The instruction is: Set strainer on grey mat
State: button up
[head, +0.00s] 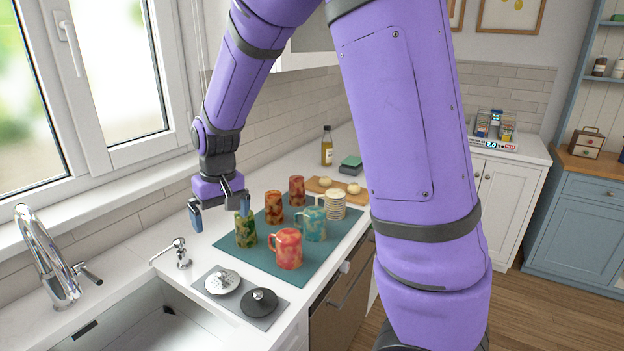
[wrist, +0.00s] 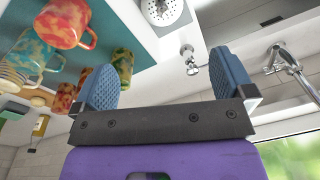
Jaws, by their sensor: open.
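A round white strainer (head: 222,281) with small holes lies on the grey mat (head: 228,306) beside the sink. It also shows at the top edge of the wrist view (wrist: 166,9), partly cut off. A black round piece with a knob (head: 259,302) lies on the same mat, right of the strainer. My gripper (head: 221,209) is open and empty above the counter, behind the mat and strainer and left of the green cup. Its two blue padded fingers stand wide apart in the wrist view (wrist: 165,82).
A teal mat (head: 307,266) holds several mottled cups, including a green cup (head: 246,231) close to my gripper and a red mug (head: 287,248). A soap dispenser (head: 181,252), the sink (head: 150,318) and a faucet (head: 52,262) stand left. A bottle (head: 327,146) stands behind.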

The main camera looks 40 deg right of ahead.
jog(key=s+d+r+t, duration=0.2)
jog(key=s+r, duration=0.6)
jog(key=s, duration=0.4)
jog(key=s+d+r+t, duration=0.2)
jog(key=s+r, duration=0.6)
jog(key=s, duration=0.5)
jog(key=shift+s+d+r+h, duration=0.2)
jog(key=shift+s+d+h, duration=0.1)
jog(key=shift+d, duration=0.4)
